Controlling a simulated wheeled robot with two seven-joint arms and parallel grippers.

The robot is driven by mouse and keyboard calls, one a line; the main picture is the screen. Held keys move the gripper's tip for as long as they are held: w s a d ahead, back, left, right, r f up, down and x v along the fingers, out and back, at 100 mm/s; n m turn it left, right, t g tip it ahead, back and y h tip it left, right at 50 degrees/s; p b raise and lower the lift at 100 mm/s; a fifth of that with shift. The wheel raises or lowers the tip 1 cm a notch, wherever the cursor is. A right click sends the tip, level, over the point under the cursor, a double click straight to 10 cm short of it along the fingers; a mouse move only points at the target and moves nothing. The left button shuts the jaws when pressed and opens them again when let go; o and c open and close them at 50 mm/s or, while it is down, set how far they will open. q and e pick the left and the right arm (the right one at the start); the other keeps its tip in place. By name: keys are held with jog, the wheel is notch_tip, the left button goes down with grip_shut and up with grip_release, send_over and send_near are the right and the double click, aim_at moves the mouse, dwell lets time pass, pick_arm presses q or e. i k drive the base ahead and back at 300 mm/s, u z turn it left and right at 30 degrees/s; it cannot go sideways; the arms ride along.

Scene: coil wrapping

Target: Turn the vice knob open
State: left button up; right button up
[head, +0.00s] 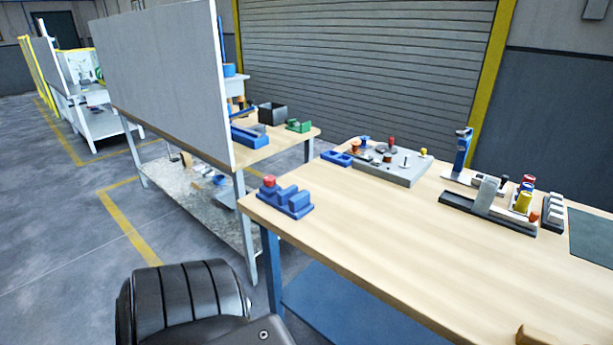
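A small blue block-shaped fixture (292,204) sits at the near left corner of the wooden table. It has jaw-like upright blocks and a red knob (269,181) on its left end, and it looks like a vice. A grey fixture (485,203) with an upright block stands on a long dark base farther right on the same table. I cannot tell from this view how far either one is open. Neither of my grippers is in view.
The wooden table (400,255) is largely clear in its middle and front. A grey board (393,170) with several pegs and coils stands at its back. A blue tray (337,158) lies beside it. A tall grey panel (160,75) rises over the neighbouring bench.

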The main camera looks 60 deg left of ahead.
aim_at(269, 181)
jog(key=u, duration=3.65)
jog(key=i, duration=2.3)
jog(key=z, duration=3.25)
